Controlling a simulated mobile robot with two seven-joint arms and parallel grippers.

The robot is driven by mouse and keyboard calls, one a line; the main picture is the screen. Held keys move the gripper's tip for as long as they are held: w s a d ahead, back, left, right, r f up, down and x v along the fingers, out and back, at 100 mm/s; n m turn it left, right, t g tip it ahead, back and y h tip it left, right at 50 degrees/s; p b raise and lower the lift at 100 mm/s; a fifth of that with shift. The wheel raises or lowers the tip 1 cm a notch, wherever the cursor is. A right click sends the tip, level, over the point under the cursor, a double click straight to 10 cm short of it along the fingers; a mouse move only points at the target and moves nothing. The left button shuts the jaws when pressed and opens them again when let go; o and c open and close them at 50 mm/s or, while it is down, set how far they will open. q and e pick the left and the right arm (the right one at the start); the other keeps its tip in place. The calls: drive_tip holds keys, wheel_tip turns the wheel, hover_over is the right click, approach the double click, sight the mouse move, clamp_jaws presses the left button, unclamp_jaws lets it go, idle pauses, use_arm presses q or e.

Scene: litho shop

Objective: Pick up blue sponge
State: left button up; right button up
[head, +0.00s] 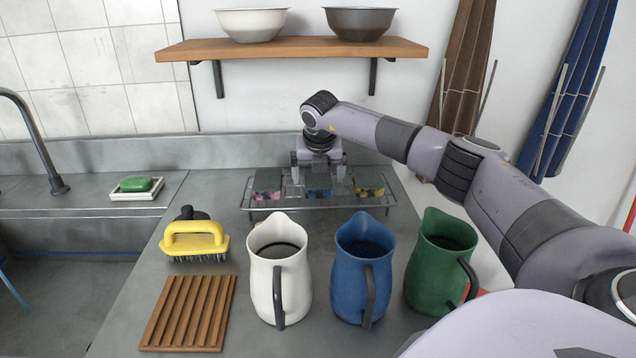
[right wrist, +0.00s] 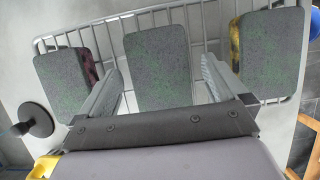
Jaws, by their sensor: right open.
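The blue sponge (head: 319,194) lies in the middle of a wire rack (head: 300,208) on the counter, with a dark top and a blue front side. In the right wrist view the blue sponge (right wrist: 157,58) shows only its grey-green top. My right gripper (head: 318,178) is over the rack, pointing down, open and empty. In the right wrist view the fingers of my right gripper (right wrist: 161,78) are spread to either side of the middle sponge, with visible gaps. Whether they reach down to its height I cannot tell. My left gripper is not in view.
A pink sponge (head: 267,195) and a yellow sponge (head: 369,192) flank it on the rack. White (head: 272,275), blue (head: 352,280) and green (head: 428,275) pitchers stand in front. A yellow brush (head: 195,240) and slatted wooden board (head: 188,312) lie left. A shelf (head: 300,48) hangs above.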

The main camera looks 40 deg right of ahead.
drive_tip(key=shift+f, duration=0.2)
idle(0.3)
drive_tip(key=c, duration=1.1)
